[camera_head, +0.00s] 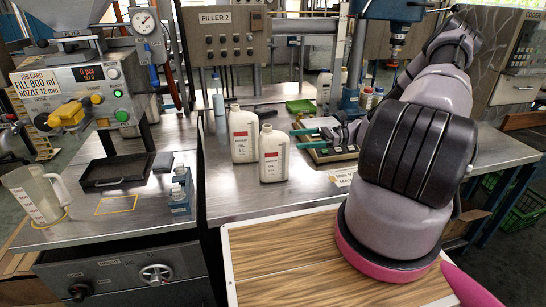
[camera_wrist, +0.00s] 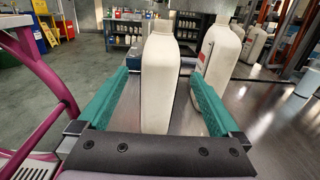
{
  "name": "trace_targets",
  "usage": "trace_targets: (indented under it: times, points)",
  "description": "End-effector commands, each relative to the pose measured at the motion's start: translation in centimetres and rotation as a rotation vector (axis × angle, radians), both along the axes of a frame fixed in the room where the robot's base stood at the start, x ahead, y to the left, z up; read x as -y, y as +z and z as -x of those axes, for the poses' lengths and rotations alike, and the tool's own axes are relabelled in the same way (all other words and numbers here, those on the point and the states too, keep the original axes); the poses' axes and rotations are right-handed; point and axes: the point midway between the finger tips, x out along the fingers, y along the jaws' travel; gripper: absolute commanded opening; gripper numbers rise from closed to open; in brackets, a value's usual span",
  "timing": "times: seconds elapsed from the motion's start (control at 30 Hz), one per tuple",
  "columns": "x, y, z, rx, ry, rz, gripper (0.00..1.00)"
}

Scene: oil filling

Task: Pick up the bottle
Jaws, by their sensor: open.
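Two white jug-like bottles with red-and-white labels stand upright on the metal table. The front bottle (camera_head: 273,163) is nearer to me; the rear bottle (camera_head: 243,139) stands behind it and to its left. My gripper (camera_head: 300,138), with green fingers, is open just right of the front bottle, level with its upper body. In the wrist view the front bottle (camera_wrist: 160,95) shows in the gap between the two fingers (camera_wrist: 160,72). The rear bottle (camera_wrist: 219,58) is beyond the right finger. I cannot tell whether the fingertips reach around the bottle's sides.
The table in front of the bottles is clear.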

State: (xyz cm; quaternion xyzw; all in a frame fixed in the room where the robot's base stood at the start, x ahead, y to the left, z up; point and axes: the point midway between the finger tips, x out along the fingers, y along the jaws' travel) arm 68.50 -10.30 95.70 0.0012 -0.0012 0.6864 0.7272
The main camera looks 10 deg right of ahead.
Motion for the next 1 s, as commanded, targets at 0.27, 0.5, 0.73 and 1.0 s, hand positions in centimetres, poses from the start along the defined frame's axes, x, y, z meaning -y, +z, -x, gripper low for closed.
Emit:
trace_targets:
  times: [0.27,0.5,0.73,1.0]
  points:
    - [-4.1,0.1,-0.2,0.000,0.004,0.002,1.00]
    - [-6.4,0.2,-0.4,0.000,0.005,0.001,1.00]
    - [-9.3,0.2,-0.6,0.000,0.004,0.002,1.00]
    - [-9.6,0.2,-0.7,0.000,0.003,0.003,1.00]
